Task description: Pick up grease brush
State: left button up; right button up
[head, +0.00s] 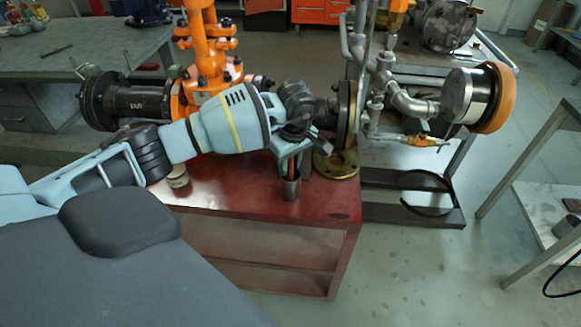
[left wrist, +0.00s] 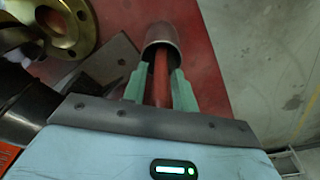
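The grease brush shows as a red handle (left wrist: 161,78) standing in a metal cup (left wrist: 162,40) in the left wrist view. In the head view the cup (head: 291,188) stands on the red table near its front right part. The brush's bristle end is hidden inside the cup. My left gripper (head: 292,164) points down just above the cup. In the left wrist view its green fingers (left wrist: 161,82) are on either side of the handle, with a narrow gap visible beside it, so they look open around it. My right gripper is in neither view.
The red table (head: 240,195) holds a brass flange (head: 336,164) right of the cup and a small jar (head: 177,177) to the left. An orange valve (head: 208,50) and dark pipe (head: 125,102) stand behind. Piping (head: 400,100) with an orange-rimmed flange is at right.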

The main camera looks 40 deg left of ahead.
pick_arm(q)
grip_shut()
jog(key=shift+r, duration=0.15)
